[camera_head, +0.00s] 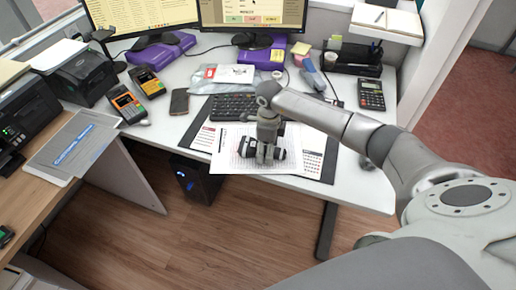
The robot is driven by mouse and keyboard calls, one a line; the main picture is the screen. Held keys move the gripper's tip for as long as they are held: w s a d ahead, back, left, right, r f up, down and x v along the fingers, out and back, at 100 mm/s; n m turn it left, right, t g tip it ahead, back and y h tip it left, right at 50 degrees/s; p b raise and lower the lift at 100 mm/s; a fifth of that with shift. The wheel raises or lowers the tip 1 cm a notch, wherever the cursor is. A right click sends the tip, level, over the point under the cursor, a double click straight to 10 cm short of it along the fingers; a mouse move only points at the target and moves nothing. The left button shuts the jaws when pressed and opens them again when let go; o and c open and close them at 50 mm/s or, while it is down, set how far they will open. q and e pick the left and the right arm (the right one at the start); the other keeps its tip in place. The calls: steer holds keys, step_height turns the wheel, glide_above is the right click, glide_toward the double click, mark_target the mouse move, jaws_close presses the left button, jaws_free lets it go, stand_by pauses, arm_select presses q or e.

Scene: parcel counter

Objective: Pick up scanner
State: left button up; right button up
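My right arm reaches in from the right, and my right gripper (262,153) points down over the white printed sheets (228,160) near the desk's front edge. Dark parts show at its lower end; I cannot tell whether they are only its fingers or also a held object, nor how far apart the fingers are. No scanner can be made out for certain. A grey-blue handheld device (311,76) at the back right of the desk may be the scanner; it is apart from the gripper. My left gripper is not in view.
A black keyboard (228,106) lies behind the sheets. A phone (180,101), card terminals (128,104) and printers (78,76) are on the left. A calculator (371,94) and black organizer (352,60) are at the right. Monitors (252,14) stand behind.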

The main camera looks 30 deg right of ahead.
steer(key=c, duration=1.2)
steer(key=shift+r, duration=0.1)
steer(key=shift+c, duration=0.2)
